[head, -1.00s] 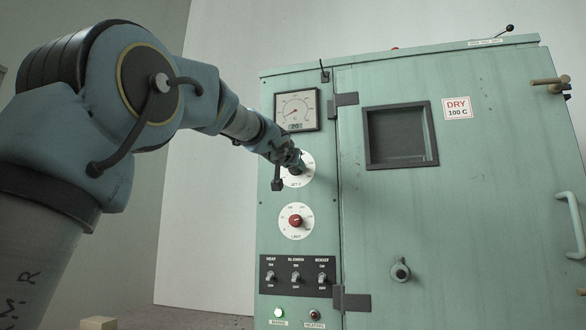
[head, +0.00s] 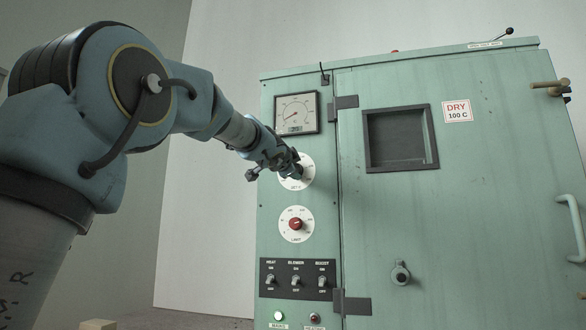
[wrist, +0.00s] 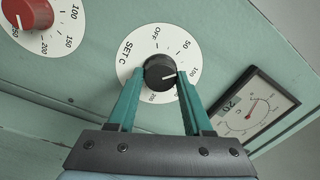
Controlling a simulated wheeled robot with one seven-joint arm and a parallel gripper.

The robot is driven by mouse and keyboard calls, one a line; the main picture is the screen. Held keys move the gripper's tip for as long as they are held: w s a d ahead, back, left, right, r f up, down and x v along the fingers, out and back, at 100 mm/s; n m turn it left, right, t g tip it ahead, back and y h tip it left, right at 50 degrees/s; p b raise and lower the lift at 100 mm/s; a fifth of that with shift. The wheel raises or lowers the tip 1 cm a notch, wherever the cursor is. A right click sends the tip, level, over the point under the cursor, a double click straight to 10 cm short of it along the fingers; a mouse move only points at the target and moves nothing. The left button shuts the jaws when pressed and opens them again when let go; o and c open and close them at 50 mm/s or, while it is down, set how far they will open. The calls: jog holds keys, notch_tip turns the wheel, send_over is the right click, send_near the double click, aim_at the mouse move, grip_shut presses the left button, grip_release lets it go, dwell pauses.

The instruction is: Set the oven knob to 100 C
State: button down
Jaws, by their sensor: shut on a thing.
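The SET C knob is black (wrist: 160,71) on a white dial plate (wrist: 132,72), its marks running from OFF through 50 and 100 to 200. In the wrist view its white pointer line points right, close to the 100 mark. My gripper (wrist: 161,78) is shut on this knob, with one teal finger on each side. In the head view my gripper (head: 294,168) covers the knob and part of the upper dial plate (head: 308,176). The oven (head: 350,240) is a pale green cabinet.
A red LIMIT knob (head: 295,223) sits below. A temperature gauge (head: 296,112) with a small display is above. Switches (head: 297,275) and a lit MAINS lamp (head: 278,316) are lower down. The door (head: 480,200) carries a DRY 100 C label (head: 457,111).

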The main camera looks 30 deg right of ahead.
jog(key=shift+m+p, duration=0.35)
jog(key=shift+m, duration=1.95)
jog(key=shift+h, duration=0.3)
jog(key=shift+c, duration=1.6)
grip_release()
jog(key=shift+a, duration=0.1)
jog(key=r+b+v, duration=0.1)
jog(key=b+v, duration=0.1)
jog(key=v, duration=0.8)
jog(key=shift+s+a+f+b, duration=0.25)
jog(key=shift+f+b, duration=0.1)
jog(key=shift+f, duration=0.1)
